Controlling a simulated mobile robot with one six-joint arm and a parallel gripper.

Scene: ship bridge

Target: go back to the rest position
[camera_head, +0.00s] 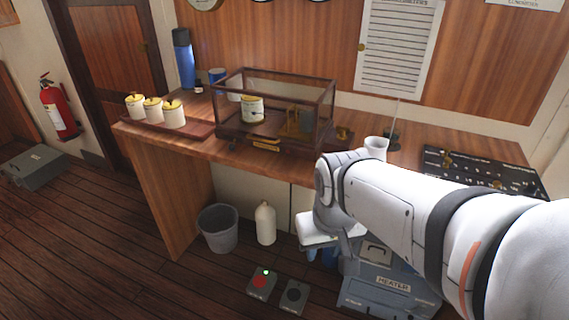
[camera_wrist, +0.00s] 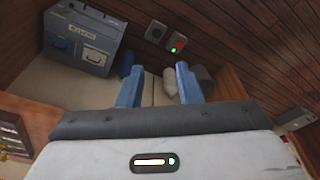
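My white arm reaches in from the right in the head view, bent down at the front of the wooden desk (camera_head: 225,148). My gripper hangs low in front of the desk, and its fingers are mostly hidden in the head view. In the wrist view the two blue fingers of my gripper (camera_wrist: 159,82) stand well apart with nothing between them. The gripper is open and empty.
A grey bin (camera_head: 218,230), a cream bottle (camera_head: 265,224) and two floor switch boxes (camera_head: 262,283) are near. A glass case (camera_head: 285,103) and white cup (camera_head: 375,148) stand on the desk.

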